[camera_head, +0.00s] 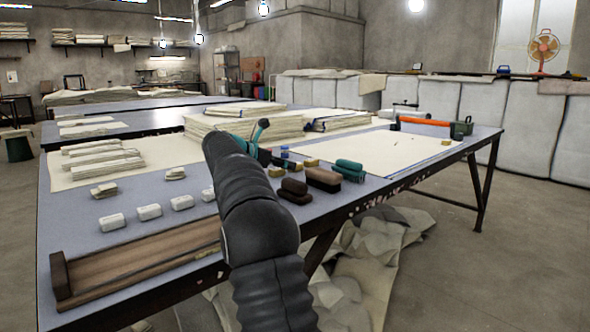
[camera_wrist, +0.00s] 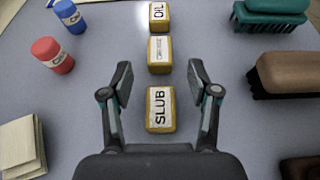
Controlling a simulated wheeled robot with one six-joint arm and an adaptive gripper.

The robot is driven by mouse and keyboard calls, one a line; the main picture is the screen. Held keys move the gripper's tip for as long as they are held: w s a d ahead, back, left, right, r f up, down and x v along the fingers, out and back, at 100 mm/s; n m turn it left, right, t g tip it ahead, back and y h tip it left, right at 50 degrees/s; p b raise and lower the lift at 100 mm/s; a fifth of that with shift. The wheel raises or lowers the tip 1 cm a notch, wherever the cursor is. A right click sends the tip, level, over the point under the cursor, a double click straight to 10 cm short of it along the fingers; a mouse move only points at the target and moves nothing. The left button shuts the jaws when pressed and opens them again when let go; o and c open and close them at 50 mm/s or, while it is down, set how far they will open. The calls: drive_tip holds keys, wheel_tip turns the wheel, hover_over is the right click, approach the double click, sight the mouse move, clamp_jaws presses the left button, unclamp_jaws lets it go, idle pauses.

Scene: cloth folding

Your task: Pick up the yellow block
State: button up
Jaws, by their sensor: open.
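Three yellow blocks stand in a row on the blue-grey table in the wrist view. The nearest is marked SLUB (camera_wrist: 160,108), the middle one (camera_wrist: 160,54) has small unreadable print, and the far one is marked OIL (camera_wrist: 159,17). They also show small in the head view, one of them (camera_head: 276,171) nearest my arm. My gripper (camera_wrist: 160,72) is open and empty. In the wrist view the SLUB block appears between its two fingers, apart from both. How high the gripper is above it is hard to tell. In the head view my arm hides part of the gripper.
A red spool (camera_wrist: 53,55) and a blue spool (camera_wrist: 70,15) stand left of the blocks. A brown-topped brush (camera_wrist: 288,75) and a teal brush (camera_wrist: 272,14) lie to the right. Folded cloth (camera_wrist: 22,147) sits at the lower left. Bare table surrounds the SLUB block.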

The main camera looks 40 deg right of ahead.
sight(289, 172)
drive_tip(key=shift+x, duration=1.55)
drive_tip(key=shift+r, duration=0.1)
drive_tip(key=c, duration=1)
drive_tip(key=shift+c, duration=0.2)
wheel_tip(289, 172, up, 5)
drive_tip(key=shift+f+p, duration=0.1)
drive_tip(key=shift+p, duration=0.95)
drive_tip(key=w+d+r+p, duration=0.1)
drive_tip(key=d+r+p, duration=0.5)
drive_tip(key=d, duration=0.5)
drive_tip(key=shift+d+r+p, duration=0.15)
drive_tip(key=shift+d+p, duration=0.2)
drive_tip(key=shift+p, duration=0.7)
